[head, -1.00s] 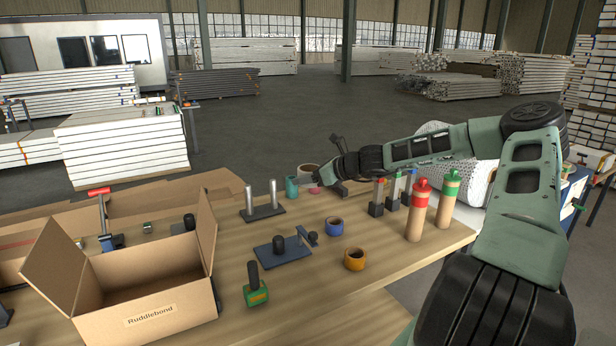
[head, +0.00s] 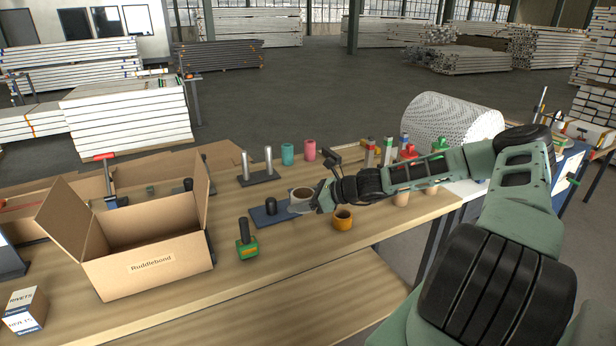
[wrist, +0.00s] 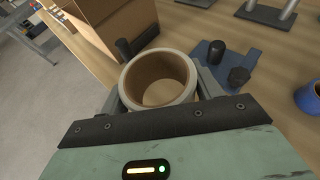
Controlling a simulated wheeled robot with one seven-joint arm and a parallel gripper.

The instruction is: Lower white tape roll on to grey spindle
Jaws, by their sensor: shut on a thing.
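The white tape roll (head: 301,196) is held by my gripper (head: 318,199) above the table; in the wrist view the roll (wrist: 160,77) sits between the two fingers, its hole facing up. A blue base plate (head: 263,221) with a dark grey spindle (head: 271,206) lies just left of the roll. In the wrist view the blue plate (wrist: 250,57) shows two dark posts, and the roll is beside them, not around either. A dark stand with two light grey posts (head: 257,165) is further back. The gripper hides the plate's right part in the head view.
An open cardboard box (head: 150,262) is at left, with a green dispenser (head: 246,245) beside it. An orange tape roll (head: 343,220) stands close to my wrist. A blue roll (wrist: 309,98) shows at the wrist view's right. Teal and pink rolls (head: 309,150) stand behind.

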